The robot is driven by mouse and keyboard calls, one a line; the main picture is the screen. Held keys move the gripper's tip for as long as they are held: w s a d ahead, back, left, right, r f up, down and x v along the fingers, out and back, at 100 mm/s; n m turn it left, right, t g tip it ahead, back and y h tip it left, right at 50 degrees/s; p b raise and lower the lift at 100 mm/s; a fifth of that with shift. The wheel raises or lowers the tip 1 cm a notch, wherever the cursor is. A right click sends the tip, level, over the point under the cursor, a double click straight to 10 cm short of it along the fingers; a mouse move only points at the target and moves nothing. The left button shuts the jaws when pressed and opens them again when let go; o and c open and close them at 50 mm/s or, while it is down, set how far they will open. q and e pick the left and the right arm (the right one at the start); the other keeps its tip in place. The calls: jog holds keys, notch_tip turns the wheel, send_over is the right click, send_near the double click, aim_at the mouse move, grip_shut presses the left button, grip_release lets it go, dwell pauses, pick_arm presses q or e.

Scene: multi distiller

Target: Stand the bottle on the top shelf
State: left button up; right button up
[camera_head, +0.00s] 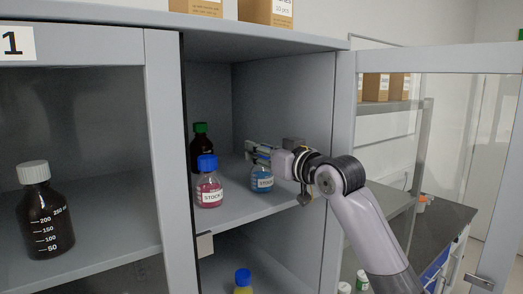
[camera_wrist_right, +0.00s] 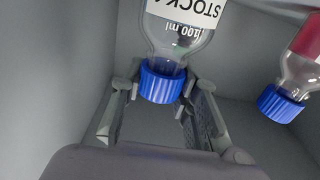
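In the head view, a small clear bottle with blue liquid and a STOCK label (camera_head: 262,181) is upright over the cabinet's shelf (camera_head: 240,208). My right gripper (camera_head: 262,152) comes in from the right and covers its top. In the right wrist view, the same bottle (camera_wrist_right: 180,40) has a blue cap, and the fingers of my right gripper (camera_wrist_right: 162,88) sit close on both sides of that cap, seemingly shut on it. Whether the bottle's base touches the shelf is hard to tell. My left gripper is not in view.
A blue-capped pink STOCK bottle (camera_head: 209,190) stands just left, with a dark green-capped bottle (camera_head: 201,150) behind it. The cabinet's right wall (camera_head: 290,95) and open glass door (camera_head: 437,57) flank my arm. A lower compartment holds another blue-capped bottle (camera_head: 243,280).

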jog(key=o, duration=0.4)
jog(key=shift+o, duration=0.2)
jog(key=shift+r, duration=0.1)
jog(key=b+v, duration=0.5)
jog(key=v, duration=0.7)
jog(key=shift+b, duration=0.4)
